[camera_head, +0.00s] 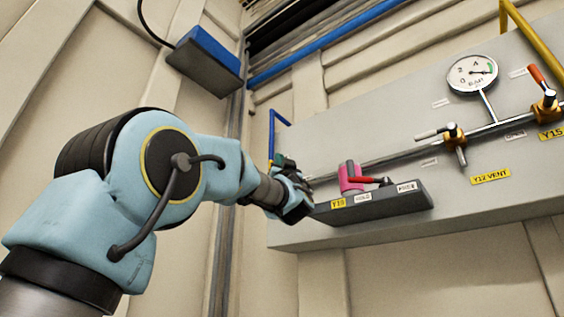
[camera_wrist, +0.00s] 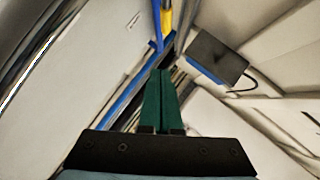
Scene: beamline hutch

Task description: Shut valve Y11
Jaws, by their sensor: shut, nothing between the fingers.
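No label reading Y11 can be made out in either view; a valve may be hidden behind my gripper. My gripper (camera_head: 280,160) is at the left end of the grey panel (camera_head: 300,232) in the head view. Its green fingers (camera_wrist: 162,72) are together and empty in the wrist view, pointing away from the camera. A blue bent pipe (camera_head: 272,130) rises just beyond the fingers. In the wrist view a blue piece with a yellow part (camera_wrist: 166,18) lies beyond the fingertips; whether they touch is unclear.
A dark ledge (camera_head: 385,208) carries a pink body with a red lever (camera_head: 372,181) and a small yellow tag, perhaps Y13. Right are the Y12 VENT label (camera_head: 490,177), the Y15 label (camera_head: 551,134) and a gauge (camera_head: 472,74). A blue-edged box (camera_head: 205,58) hangs upper left.

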